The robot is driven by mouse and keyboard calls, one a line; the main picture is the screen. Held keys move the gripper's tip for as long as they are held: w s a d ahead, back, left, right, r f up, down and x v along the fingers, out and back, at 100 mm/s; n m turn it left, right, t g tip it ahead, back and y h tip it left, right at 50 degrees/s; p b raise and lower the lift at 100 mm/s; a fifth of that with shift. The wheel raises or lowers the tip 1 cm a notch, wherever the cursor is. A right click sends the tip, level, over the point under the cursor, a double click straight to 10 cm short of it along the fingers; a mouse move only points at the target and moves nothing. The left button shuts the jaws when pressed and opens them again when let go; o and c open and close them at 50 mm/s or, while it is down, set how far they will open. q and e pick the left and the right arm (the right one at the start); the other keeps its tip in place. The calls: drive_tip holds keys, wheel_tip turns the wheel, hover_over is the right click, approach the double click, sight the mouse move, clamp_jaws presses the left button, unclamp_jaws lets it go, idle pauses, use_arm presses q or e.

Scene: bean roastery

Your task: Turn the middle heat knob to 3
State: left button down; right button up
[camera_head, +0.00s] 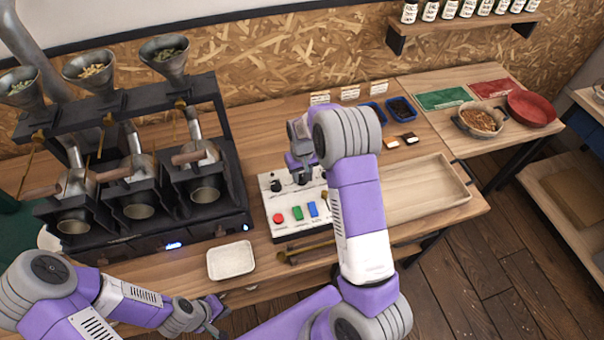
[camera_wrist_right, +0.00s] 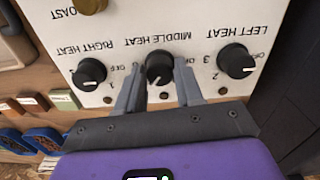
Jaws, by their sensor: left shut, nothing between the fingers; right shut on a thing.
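The white control panel (camera_head: 268,203) stands on the bench in the head view, with red, green and blue buttons. It is upside down in the right wrist view. The middle heat knob (camera_wrist_right: 158,64) is black and sits between the fingers of my right gripper (camera_wrist_right: 157,92), which is shut on it. A white mark shows low on this knob; fingers hide part of its scale. The left heat knob (camera_wrist_right: 236,60) and right heat knob (camera_wrist_right: 90,73) are free on either side. My left gripper (camera_head: 216,318) is shut and empty at the bench's front edge, away from the panel.
A black three-station roaster (camera_head: 215,228) with hoppers stands left of the panel. A white tray (camera_head: 231,260) lies in front of it. A wooden tray (camera_head: 425,190) is to the right, partly behind my right arm. Blue containers (camera_head: 373,112) stand behind.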

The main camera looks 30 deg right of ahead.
drive_tip(key=m+p, duration=0.1)
drive_tip(key=m, duration=0.4)
drive_tip(key=shift+m, duration=0.3)
drive_tip(key=shift+m+p, duration=0.4)
drive_tip(key=shift+m, duration=1.7)
drive_tip(key=o, duration=1)
wheel_tip(320, 180, up, 8)
drive_tip(key=shift+f+p, duration=0.2)
drive_tip(key=shift+p, duration=0.2)
